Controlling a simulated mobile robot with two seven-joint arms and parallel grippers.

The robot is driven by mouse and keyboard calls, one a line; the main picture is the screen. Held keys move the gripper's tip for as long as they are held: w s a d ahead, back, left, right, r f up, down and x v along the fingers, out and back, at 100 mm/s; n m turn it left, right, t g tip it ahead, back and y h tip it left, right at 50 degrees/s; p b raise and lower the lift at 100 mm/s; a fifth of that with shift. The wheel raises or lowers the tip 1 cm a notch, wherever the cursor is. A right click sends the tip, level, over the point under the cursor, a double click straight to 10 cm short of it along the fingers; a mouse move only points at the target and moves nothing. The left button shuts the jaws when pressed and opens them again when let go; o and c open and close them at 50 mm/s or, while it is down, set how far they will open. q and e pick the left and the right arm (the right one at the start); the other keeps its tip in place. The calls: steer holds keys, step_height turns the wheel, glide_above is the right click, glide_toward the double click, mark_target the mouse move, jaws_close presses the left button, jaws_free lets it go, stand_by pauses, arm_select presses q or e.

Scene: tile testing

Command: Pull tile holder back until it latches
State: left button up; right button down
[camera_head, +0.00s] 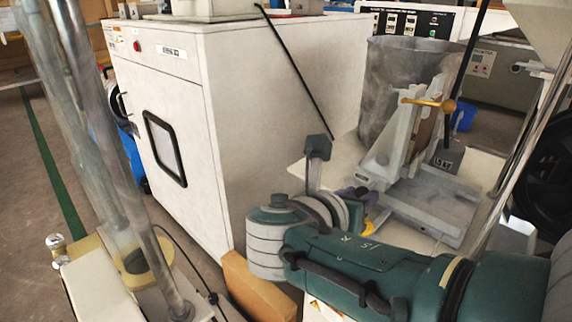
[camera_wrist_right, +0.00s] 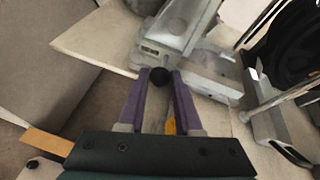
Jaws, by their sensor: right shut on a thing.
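The tile holder (camera_head: 413,130) is a light grey metal frame standing tilted on a grey base (camera_head: 428,205), with a brown tile-like piece (camera_head: 427,128) in it and a brass-knobbed rod across its top. My right gripper (camera_head: 352,193) is at the front left of this base, its purple fingers partly hidden by my arm. In the right wrist view, the fingers are closed around a round black knob (camera_wrist_right: 160,76) at the near end of the grey metal apparatus (camera_wrist_right: 185,30). The knob's link to the holder is not clear. My left gripper does not show.
A large white cabinet (camera_head: 245,115) with a dark-framed window fills the left. A grey metal bucket (camera_head: 395,75) stands behind the holder, and a weight block marked 1.5 KG (camera_head: 450,158) beside it. Metal posts and a black wheel (camera_head: 545,170) are at right.

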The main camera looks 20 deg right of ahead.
steer(key=shift+w+a+f, duration=0.2)
steer(key=shift+w, duration=0.15)
steer(key=shift+s, duration=0.1)
steer(key=shift+d, duration=0.1)
steer(key=c, duration=0.9)
jaws_free()
steer(key=shift+r, duration=0.15)
